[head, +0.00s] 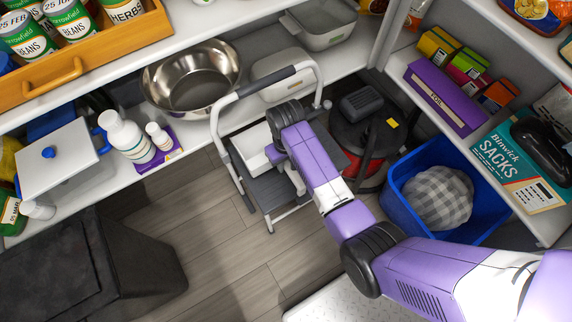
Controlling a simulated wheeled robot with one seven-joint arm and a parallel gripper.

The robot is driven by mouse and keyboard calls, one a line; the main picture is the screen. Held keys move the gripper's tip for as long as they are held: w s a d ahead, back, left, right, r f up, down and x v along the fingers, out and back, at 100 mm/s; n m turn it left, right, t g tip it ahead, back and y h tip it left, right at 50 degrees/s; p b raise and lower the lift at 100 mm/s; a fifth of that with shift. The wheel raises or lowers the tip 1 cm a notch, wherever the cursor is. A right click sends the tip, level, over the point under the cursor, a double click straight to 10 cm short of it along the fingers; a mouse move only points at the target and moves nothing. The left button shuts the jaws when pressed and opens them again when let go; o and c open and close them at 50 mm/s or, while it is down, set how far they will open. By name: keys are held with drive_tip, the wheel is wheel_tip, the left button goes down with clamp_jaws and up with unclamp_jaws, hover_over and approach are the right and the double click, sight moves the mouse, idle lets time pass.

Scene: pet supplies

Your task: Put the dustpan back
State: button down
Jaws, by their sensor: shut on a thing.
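A white, flat-sided thing (253,150), which looks like the dustpan, shows just left of my gripper (272,154), over the folding step stool (268,190). My gripper is shut on it. The arm's wrist hides the fingertips and part of the thing, so the exact grip cannot be seen. I cannot tell whether the white thing touches the stool.
The stool's grey frame surrounds the gripper area. A dark red-and-black vacuum (365,135) stands close on the right, beside a blue bin (405,165) holding a checked cloth bundle. A steel bowl (190,75) sits on the shelf behind. Floor (215,225) at left is clear.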

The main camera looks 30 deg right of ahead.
drive_tip(key=shift+f, duration=0.9)
drive_tip(key=c, duration=1.1)
unclamp_jaws()
wheel_tip(320, 180, up, 12)
drive_tip(key=p, duration=0.2)
drive_tip(key=shift+p, duration=0.4)
